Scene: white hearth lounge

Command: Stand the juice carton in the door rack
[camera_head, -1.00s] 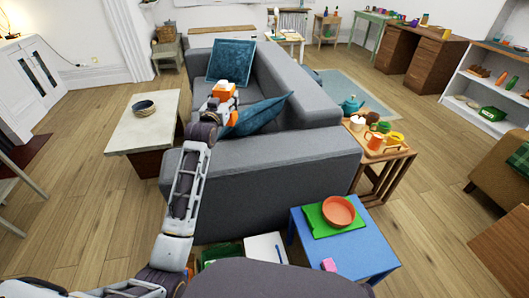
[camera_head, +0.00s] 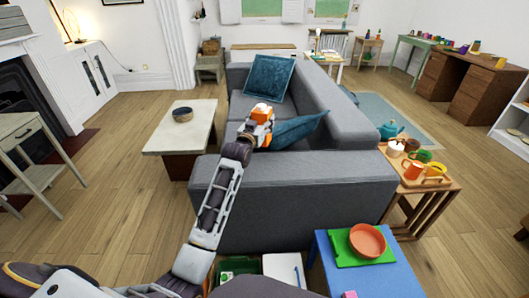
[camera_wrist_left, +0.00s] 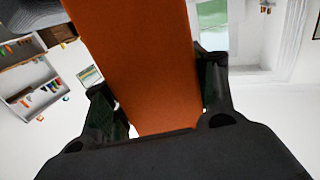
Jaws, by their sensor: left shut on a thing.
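My left gripper (camera_head: 256,128) is shut on the juice carton (camera_head: 262,113), which shows as a small orange and white block above the grey sofa. In the left wrist view the carton (camera_wrist_left: 135,60) is a broad orange face between the two dark fingers of my left gripper (camera_wrist_left: 156,92). It hides much of that view. No door rack can be made out in either view. My right gripper is not in view.
The grey sofa (camera_head: 290,175) stands in front of my left arm. A low table with a bowl (camera_head: 182,114) is left of it. A wooden side table (camera_head: 430,192) with mugs and a blue table (camera_head: 322,262) with an orange dish stand right.

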